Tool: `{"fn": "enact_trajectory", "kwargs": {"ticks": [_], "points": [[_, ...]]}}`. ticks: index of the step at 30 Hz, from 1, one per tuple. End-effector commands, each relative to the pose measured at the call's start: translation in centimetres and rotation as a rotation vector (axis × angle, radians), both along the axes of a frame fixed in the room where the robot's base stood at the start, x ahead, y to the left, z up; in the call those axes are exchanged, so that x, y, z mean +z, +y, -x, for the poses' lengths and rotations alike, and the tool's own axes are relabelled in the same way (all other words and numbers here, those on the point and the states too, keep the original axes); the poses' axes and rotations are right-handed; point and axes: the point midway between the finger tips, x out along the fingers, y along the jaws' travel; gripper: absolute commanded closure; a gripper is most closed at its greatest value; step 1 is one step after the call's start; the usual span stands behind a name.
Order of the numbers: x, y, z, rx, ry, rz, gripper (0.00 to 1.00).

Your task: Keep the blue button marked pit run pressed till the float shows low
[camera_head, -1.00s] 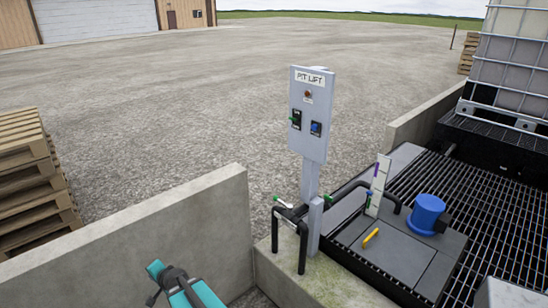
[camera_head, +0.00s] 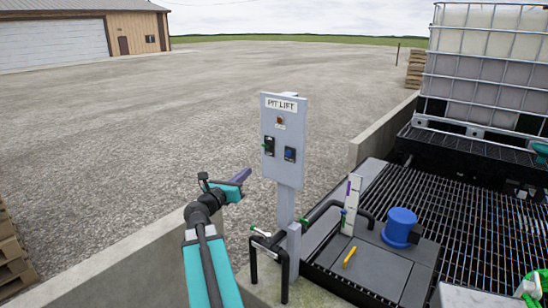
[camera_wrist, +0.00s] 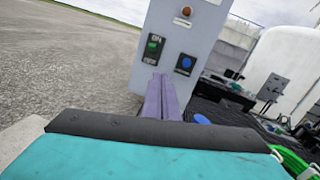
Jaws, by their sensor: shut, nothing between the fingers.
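The grey panel headed PIT LIFT (camera_head: 283,170) stands on a post. The blue button (camera_head: 290,154) is at its lower right; it also shows in the wrist view (camera_wrist: 186,62). Its small lettering is unreadable. My gripper (camera_head: 241,175) has its purple fingers together and empty, left of the panel in the head view. In the wrist view the fingertips (camera_wrist: 160,76) appear below and between the two controls, apart from the blue button. An upright white gauge board (camera_head: 350,205) with purple and blue marks stands behind the post; I cannot tell its reading.
A green switch (camera_head: 268,145) sits left of the blue button, with a reddish lamp (camera_head: 280,119) above. A concrete wall (camera_head: 130,258) runs under my arm. A blue motor (camera_head: 399,227) and yellow handle (camera_head: 349,257) are right.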

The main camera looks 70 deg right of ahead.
Motion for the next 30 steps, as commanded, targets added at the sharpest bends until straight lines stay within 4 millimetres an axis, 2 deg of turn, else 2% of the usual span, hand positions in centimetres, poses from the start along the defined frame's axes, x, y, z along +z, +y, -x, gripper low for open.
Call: {"fn": "enact_trajectory", "kwargs": {"ticks": [1, 3, 7, 21, 26, 30], "points": [[0.7, -0.5, 1.9, -0.051, -0.056, -0.003, 1.0], [1.2, -0.8, 3.9, -0.106, -0.117, -0.008, 1.0], [1.5, -1.0, 5.7, -0.155, -0.174, -0.013, 1.0], [1.6, -0.8, 5.4, -0.153, -0.18, -0.014, 1.0], [1.7, -1.7, 5.5, -0.152, -0.18, -0.014, 1.0], [1.8, -3.2, 5.8, -0.152, -0.178, -0.014, 1.0]]}}
